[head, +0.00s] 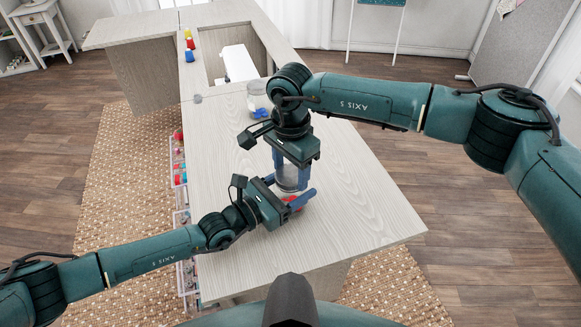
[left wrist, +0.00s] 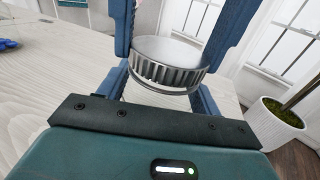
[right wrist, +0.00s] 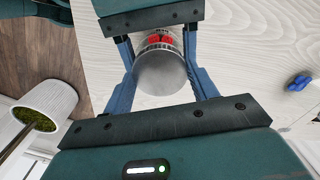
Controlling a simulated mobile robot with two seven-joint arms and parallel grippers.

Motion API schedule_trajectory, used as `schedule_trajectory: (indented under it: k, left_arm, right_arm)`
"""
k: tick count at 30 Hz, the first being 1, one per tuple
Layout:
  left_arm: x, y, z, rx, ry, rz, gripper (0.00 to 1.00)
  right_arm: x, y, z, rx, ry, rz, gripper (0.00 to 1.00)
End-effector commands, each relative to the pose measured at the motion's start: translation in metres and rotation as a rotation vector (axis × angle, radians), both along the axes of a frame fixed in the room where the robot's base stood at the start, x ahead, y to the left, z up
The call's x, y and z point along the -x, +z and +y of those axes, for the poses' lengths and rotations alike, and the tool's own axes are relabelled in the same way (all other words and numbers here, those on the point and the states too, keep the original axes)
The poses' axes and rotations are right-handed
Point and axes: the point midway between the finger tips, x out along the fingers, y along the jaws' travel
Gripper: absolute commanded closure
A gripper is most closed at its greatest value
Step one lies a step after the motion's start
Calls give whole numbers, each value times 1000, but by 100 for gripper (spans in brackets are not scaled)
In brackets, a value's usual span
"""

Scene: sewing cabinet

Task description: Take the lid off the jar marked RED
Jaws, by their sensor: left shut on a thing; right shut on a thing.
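A clear jar with red at its lower part (head: 293,202) stands near the front of the cabinet top, mostly hidden by my grippers. My left gripper (head: 291,200) comes in low from the left and is shut on the jar body. My right gripper (head: 290,174) reaches down from above and is shut on the jar's lid. The lid is a silver disc with a ridged rim in the left wrist view (left wrist: 170,65), and its grey top shows in the right wrist view (right wrist: 161,72). I cannot tell whether the lid is apart from the jar. Any lettering is too small to read.
Open drawers (head: 181,185) hang along the left side. The right part of the cabinet top (head: 365,205) is clear.

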Motion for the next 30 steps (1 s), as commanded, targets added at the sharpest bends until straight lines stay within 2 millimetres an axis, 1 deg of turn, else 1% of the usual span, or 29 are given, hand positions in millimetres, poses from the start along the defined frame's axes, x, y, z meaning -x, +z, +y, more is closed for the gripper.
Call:
schedule_trajectory:
  k: [1, 3, 15, 18, 21, 23, 30]
  left_arm:
    - [0, -1, 0, -2, 0, 1, 99]
    - [0, -1, 0, -2, 0, 1, 99]
    - [0, -1, 0, -1, 0, 2, 99]
    - [0, -1, 0, -1, 0, 2, 99]
    - [0, -1, 0, -1, 1, 2, 99]
    - [0, -1, 0, -2, 1, 3, 99]
    - [0, -1, 0, -2, 1, 3, 99]
  right_arm:
    - [0, 0, 0, 0, 107, 0, 69]
    - [0, 0, 0, 0, 263, 1, 69]
    - [0, 1, 0, 2, 1153, 1, 69]
    - [0, 1, 0, 1, 1346, 2, 69]
    - [0, 1, 0, 2, 1487, 2, 69]
    - [0, 1, 0, 1, 1542, 1, 69]
    - [1, 1, 0, 1, 1549, 2, 69]
